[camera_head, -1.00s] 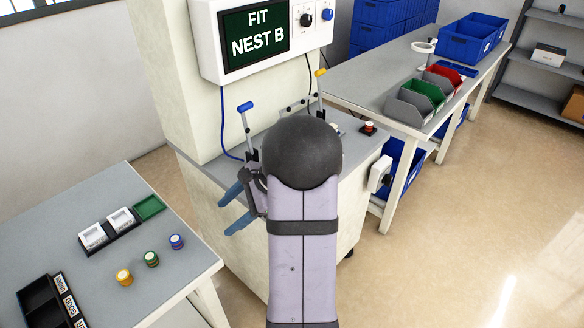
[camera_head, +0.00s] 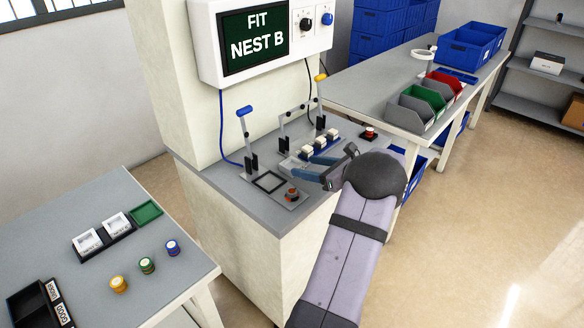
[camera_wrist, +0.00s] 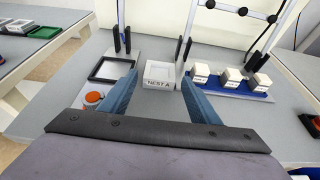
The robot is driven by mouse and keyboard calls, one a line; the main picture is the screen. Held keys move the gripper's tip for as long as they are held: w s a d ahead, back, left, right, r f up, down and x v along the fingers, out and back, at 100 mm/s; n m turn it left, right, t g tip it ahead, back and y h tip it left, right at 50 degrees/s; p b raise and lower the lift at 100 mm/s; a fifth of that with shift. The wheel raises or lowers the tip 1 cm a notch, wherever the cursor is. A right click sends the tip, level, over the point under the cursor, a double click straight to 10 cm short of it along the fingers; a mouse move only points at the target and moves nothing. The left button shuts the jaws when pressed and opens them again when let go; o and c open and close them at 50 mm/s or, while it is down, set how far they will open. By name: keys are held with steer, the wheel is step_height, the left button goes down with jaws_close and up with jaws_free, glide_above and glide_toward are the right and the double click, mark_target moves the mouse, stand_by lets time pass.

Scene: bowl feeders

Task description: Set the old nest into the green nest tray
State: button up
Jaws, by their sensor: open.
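A white square nest marked NEST A (camera_wrist: 159,74) lies on the workstation top. In the wrist view it stands between and just beyond the tips of my gripper (camera_wrist: 159,84), which is open and empty. In the head view my gripper (camera_head: 296,168) reaches in from the right, its blue fingers pointing left, and partly hides the nest. The green nest tray (camera_head: 147,213) is empty on the left table, beside two white nests (camera_head: 88,241) in black holders. It also shows at the upper left of the wrist view (camera_wrist: 45,32).
A black square frame (camera_wrist: 112,68) and an orange-red button (camera_wrist: 93,97) are left of the nest. Several cream blocks (camera_wrist: 232,75) on a blue plate stand right. Upright levers with black bases rise behind. Coloured disc stacks (camera_head: 147,265) stand before the tray. The screen (camera_head: 256,38) reads FIT NEST B.

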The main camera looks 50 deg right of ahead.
mark_target(288, 162)
steer(key=shift+p+x, duration=0.35)
steer(key=shift+x, duration=2.55)
steer(key=c, duration=1)
steer(key=shift+s, duration=0.1)
steer(key=shift+r, duration=0.1)
step_height(288, 162, up, 10)
